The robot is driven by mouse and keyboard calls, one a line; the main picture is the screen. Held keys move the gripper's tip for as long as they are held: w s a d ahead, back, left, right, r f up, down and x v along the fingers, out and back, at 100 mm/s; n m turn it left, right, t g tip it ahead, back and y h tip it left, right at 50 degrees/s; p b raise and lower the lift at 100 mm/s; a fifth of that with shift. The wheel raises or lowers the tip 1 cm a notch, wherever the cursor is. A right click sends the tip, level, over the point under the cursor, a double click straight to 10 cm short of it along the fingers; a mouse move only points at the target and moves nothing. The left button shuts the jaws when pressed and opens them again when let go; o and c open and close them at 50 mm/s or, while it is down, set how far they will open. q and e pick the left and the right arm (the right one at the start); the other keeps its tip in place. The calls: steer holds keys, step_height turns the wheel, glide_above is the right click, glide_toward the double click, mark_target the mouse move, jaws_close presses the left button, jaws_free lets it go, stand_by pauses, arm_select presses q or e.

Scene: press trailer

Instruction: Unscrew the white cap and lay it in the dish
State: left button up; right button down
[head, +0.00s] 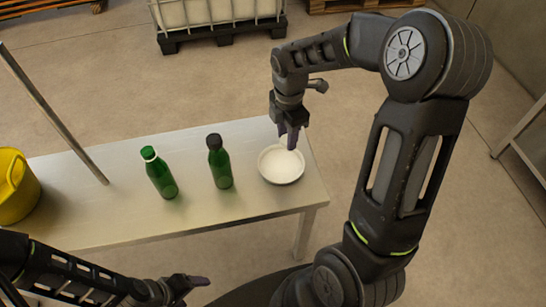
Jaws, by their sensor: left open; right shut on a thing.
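The white dish (281,174) sits near the table's right end. My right gripper (289,143) points down over the far part of the dish, shut on the white cap, which is mostly hidden by the fingers. My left gripper (200,283) is open and empty, low in front of the table, away from the bottles.
The metal table (110,215) has free room between the bottles and along its front. A thin metal post (55,118) rises at its left part. A yellow bucket (14,188) stands at the far left. A white caged tank (215,12) is behind on the floor.

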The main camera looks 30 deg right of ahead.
steer(key=shift+s+d+f+n, duration=0.2)
steer(key=shift+d+f+n, duration=0.1)
steer(key=shift+d+n, duration=0.25)
steer(key=shift+a, duration=0.1)
glide_above(289, 165)
steer(key=shift+f, duration=3.1)
steer(key=shift+f+b, duration=0.45)
steer(key=shift+f, duration=1.45)
